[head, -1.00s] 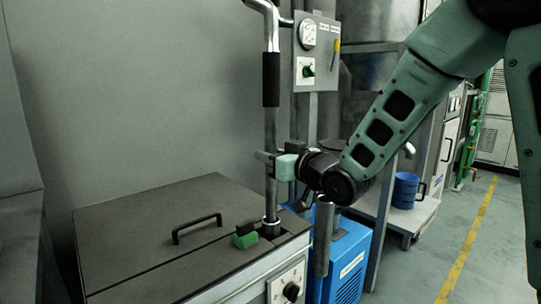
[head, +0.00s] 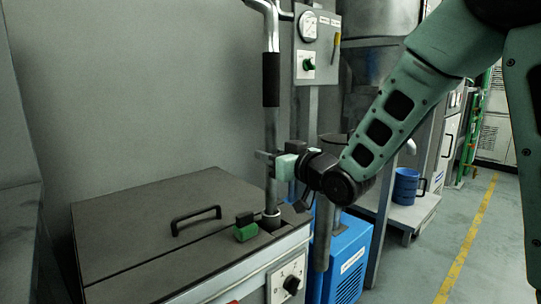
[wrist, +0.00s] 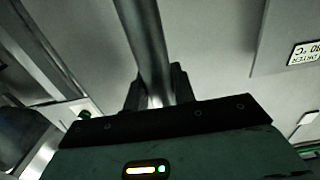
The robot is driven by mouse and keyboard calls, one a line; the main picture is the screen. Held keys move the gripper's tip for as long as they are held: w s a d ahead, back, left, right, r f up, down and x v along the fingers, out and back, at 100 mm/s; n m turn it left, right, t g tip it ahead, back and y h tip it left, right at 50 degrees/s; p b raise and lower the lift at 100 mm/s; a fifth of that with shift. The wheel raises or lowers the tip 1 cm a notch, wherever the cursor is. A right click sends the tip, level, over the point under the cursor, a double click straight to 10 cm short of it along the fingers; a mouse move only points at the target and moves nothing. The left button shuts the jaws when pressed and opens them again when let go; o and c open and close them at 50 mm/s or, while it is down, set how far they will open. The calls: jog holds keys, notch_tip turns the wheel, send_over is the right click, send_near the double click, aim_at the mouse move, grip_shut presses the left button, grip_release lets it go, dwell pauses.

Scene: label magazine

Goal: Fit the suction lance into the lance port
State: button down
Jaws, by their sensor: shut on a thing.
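The suction lance (head: 272,135) is an upright grey metal pipe with a bent top and a black sleeve. My gripper (head: 271,160) is shut on its shaft below the sleeve. In the wrist view the lance (wrist: 145,40) runs up from between the fingers (wrist: 157,92). Its lower end meets a light ring at the lance port (head: 271,213) in the lid of the grey cabinet, beside a dark opening. I cannot tell how deep the end sits.
The grey cabinet lid (head: 130,235) has a black handle (head: 196,220). A blue unit (head: 350,255) and an upright grey tube (head: 322,240) stand to the right. A gauge panel (head: 316,45) is behind the lance.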

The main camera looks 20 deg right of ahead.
aim_at(275, 211)
jog(key=shift+f+b, duration=6.3)
jog(key=shift+f, duration=0.7)
jog(key=c, duration=1.1)
grip_release()
jog(key=shift+f, duration=0.1)
jog(key=shift+s, duration=0.1)
